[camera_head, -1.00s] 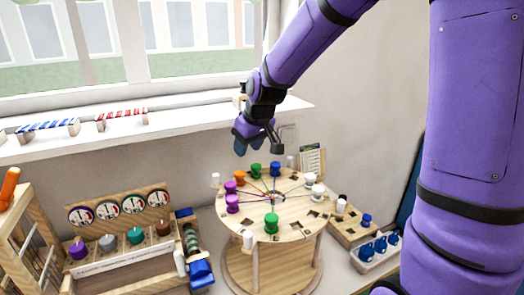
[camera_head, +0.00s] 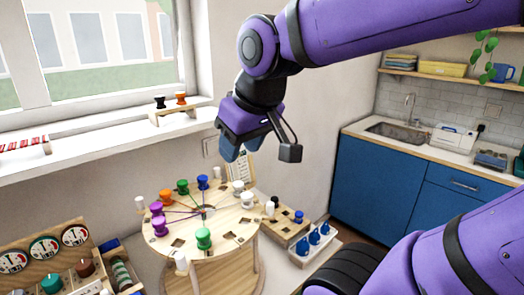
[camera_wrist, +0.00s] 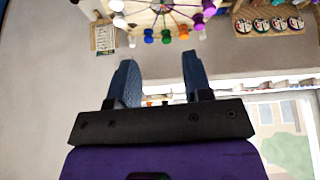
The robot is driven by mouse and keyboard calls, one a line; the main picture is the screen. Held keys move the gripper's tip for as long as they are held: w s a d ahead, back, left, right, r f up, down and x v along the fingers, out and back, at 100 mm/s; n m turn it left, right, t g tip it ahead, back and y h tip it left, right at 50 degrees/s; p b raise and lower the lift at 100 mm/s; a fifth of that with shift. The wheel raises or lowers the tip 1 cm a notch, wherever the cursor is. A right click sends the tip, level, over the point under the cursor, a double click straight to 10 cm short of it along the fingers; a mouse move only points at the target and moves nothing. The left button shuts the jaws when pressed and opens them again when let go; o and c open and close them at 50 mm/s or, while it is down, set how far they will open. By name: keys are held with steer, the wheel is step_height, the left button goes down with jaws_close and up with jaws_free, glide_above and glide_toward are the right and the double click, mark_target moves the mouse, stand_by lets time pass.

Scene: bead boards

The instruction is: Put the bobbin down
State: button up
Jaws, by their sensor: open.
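My gripper (camera_head: 229,147) is open, with nothing between its fingers. In the wrist view its two blue fingers (camera_wrist: 158,75) stand apart, with grey wall between them. Several bobbins stand upright around the round wooden table (camera_head: 222,236): blue (camera_head: 202,182), green (camera_head: 183,187), orange (camera_head: 166,196), two purple (camera_head: 157,208), a nearer green one (camera_head: 204,239) and white ones (camera_head: 247,199). Coloured threads run from the table's middle. The gripper is above the table's back edge, clear of the bobbins. Which bobbin is meant, I cannot tell.
A small rack (camera_head: 172,115) on the windowsill holds a black and an orange bobbin. A wooden block (camera_head: 286,232) and a tray of blue items (camera_head: 315,246) stand right of the table. A gauge board (camera_head: 45,258) is at lower left. Blue cabinets (camera_head: 375,185) stand at right.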

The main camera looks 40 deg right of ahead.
steer(key=shift+m, duration=0.3)
steer(key=shift+s+d+f, duration=0.1)
steer(key=shift+s+d, duration=0.15)
steer(key=shift+s, duration=0.9)
steer(key=shift+s+d, duration=0.2)
steer(key=shift+s, duration=0.95)
